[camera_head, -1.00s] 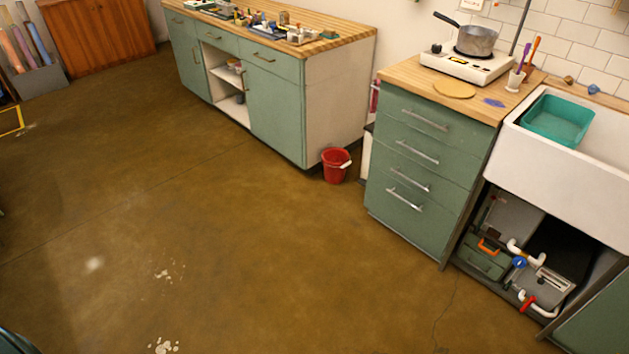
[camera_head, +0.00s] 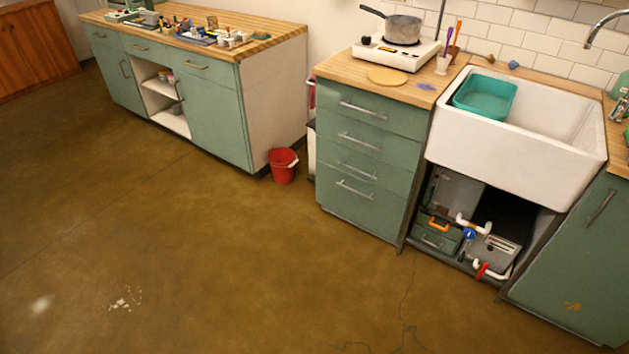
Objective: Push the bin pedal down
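No bin pedal can be made out. A narrow white thing with a dark top (camera_head: 311,150) shows in the gap left of the drawer cabinet. It is mostly hidden by that cabinet, and I cannot tell if it is the bin. A small red bucket (camera_head: 282,167) stands on the floor by the end of the long counter, just left of the gap; no pedal shows on it. Neither of my grippers is in view.
The green drawer cabinet (camera_head: 364,190) carries a hot plate with a pot. Right of it is a white sink (camera_head: 510,155) with an open space below holding pipes and a toolbox. A long counter (camera_head: 215,110) stands at the left. The brown floor (camera_head: 190,270) in front is clear.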

